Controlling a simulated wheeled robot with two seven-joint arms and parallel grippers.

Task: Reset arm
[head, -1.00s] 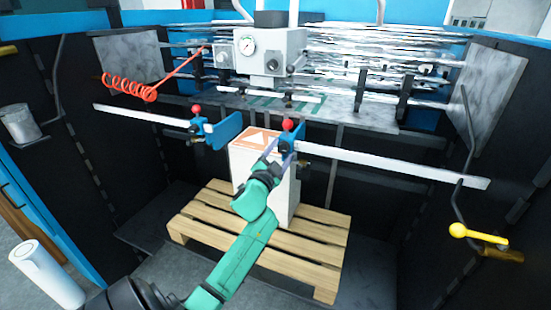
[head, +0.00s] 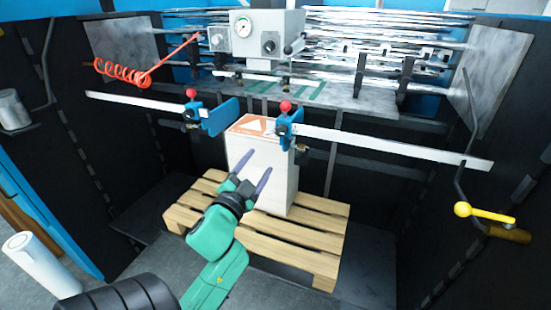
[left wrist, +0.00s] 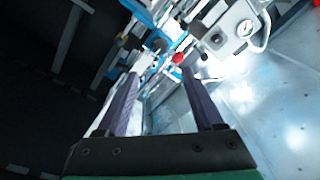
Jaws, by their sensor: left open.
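My left gripper (head: 249,183) is open, with its two purple-grey fingers spread and nothing seen between them. It is in front of a white stack (head: 262,175) with an orange-and-white top, which stands on a wooden pallet (head: 315,237). In the left wrist view, both fingers of the left gripper (left wrist: 163,100) point up toward the machine's bar and a red knob (left wrist: 178,59). My green left arm comes in from the bottom of the head view. My right gripper is not in view.
A long metal bar (head: 400,148) with blue clamps (head: 284,127) and red knobs crosses above the stack. A gauge box (head: 267,38) hangs behind it. A yellow-knobbed lever (head: 485,213) is at right, a white roll (head: 40,262) at lower left. The floor left of the pallet is clear.

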